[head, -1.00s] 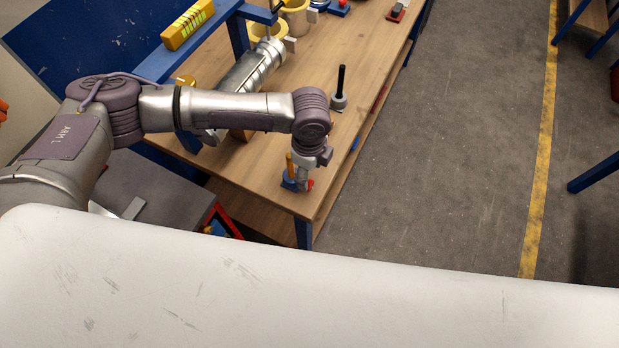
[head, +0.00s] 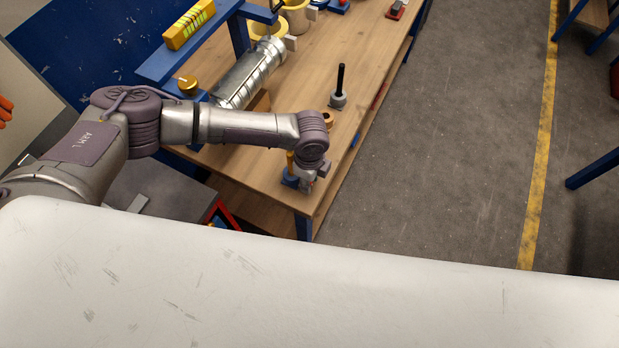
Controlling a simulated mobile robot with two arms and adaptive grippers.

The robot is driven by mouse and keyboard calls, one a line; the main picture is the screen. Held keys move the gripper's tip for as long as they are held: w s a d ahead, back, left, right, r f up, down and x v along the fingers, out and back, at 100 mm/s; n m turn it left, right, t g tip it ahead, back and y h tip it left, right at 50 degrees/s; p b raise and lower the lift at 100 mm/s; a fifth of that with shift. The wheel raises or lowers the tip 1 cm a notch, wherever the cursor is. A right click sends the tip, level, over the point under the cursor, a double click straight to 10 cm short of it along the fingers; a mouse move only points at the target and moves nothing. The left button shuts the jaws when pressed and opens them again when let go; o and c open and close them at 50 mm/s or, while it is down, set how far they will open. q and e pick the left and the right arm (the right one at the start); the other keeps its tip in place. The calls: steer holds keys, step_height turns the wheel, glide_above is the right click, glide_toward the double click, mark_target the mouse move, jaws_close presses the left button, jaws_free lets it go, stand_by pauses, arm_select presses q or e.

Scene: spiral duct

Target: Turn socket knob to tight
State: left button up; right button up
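My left gripper (head: 306,183) points down at the near end of the wooden workbench (head: 285,135). It is right beside a small blue object (head: 290,181) with an upright yellow-orange part. The wrist hides much of that spot, so I cannot tell whether the fingers touch it or are shut. A yellow knob (head: 187,82) sits on the blue shelf at the bench's left. I cannot tell which of these is the socket knob, and no tight mark is readable. My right gripper is not in view.
A silver spiral duct (head: 250,75) lies on the bench behind my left arm. A grey base with a black upright handle (head: 340,88) and a small tan ring (head: 327,119) stand right of it. A yellow level (head: 188,24) lies on the shelf.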

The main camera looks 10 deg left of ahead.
arm_select(q)
jaws_close()
steer(key=shift+w+f, duration=0.1)
steer(key=shift+w, duration=0.05)
steer(key=g+b, duration=0.1)
steer(key=b, duration=0.1)
steer(key=g+y+b, duration=0.1)
steer(key=g+b, duration=0.2)
steer(key=b, duration=0.1)
steer(key=shift+w+d+f+g+y, duration=0.2)
steer(key=shift+f+g+y, duration=0.1)
steer(key=shift+g, duration=0.1)
steer(key=shift+r+b, duration=0.2)
steer(key=shift+b, duration=0.2)
steer(key=shift+a+r+g, duration=0.1)
steer(key=shift+r+g, duration=0.05)
steer(key=shift+g, duration=0.25)
steer(key=o, duration=0.9)
jaws_free()
steer(key=shift+c, duration=0.2)
